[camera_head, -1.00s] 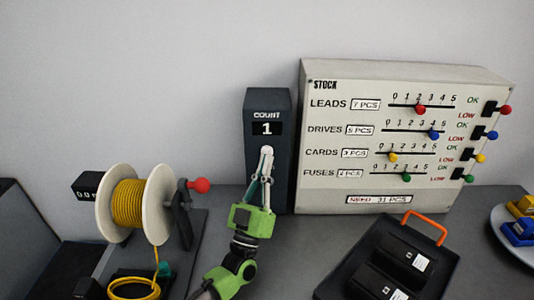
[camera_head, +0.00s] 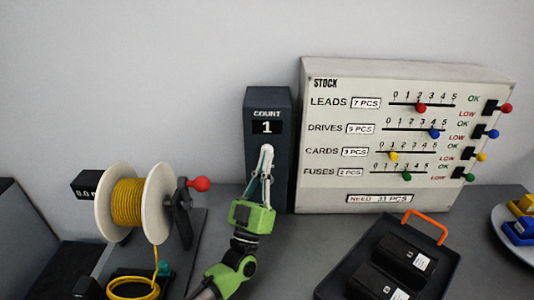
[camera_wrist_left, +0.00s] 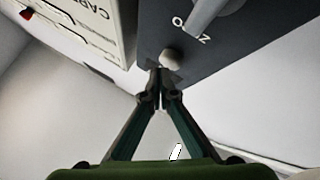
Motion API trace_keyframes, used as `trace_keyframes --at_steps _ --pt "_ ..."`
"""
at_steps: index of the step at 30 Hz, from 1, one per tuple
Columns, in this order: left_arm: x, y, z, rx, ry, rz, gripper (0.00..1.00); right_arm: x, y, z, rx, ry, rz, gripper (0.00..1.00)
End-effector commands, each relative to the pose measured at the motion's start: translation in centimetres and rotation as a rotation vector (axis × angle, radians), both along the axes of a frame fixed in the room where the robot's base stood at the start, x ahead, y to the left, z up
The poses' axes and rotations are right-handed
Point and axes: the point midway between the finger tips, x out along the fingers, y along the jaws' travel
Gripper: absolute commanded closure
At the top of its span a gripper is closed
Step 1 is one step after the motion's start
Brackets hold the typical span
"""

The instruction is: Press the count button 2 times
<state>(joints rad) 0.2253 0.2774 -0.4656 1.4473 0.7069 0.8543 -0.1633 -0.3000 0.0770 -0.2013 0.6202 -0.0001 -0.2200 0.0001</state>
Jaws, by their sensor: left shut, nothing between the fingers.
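The dark upright count box (camera_head: 254,104) stands against the wall, and its display (camera_head: 267,128) reads 1. A pale rounded part (camera_head: 267,150) shows on its front below the display. My left gripper (camera_head: 265,173) is shut and empty in front of the box, with its fingers pointing up at this part and hiding some of the lower front. In the left wrist view the closed fingertips (camera_wrist_left: 160,72) are at a pale round knob (camera_wrist_left: 170,57) on the dark face; I cannot tell whether they touch it. A grey rod (camera_wrist_left: 207,14) crosses upside-down ZERO lettering. My right gripper is not in view.
The stock panel (camera_head: 330,193) with sliders stands close to the box's right. A yellow cable reel (camera_head: 128,203) with a red handle knob (camera_head: 200,184) is at left. A black tray (camera_head: 330,285) with dark blocks is at front right. Bare table shows between.

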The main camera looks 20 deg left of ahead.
Motion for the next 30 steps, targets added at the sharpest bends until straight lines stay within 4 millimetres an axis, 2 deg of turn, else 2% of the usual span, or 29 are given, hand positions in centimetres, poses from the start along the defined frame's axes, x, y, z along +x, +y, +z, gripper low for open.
trace_keyframes --at_steps 30 --pt "0.81 0.23 -0.06 0.000 0.000 0.000 1.00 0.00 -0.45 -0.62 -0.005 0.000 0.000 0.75"
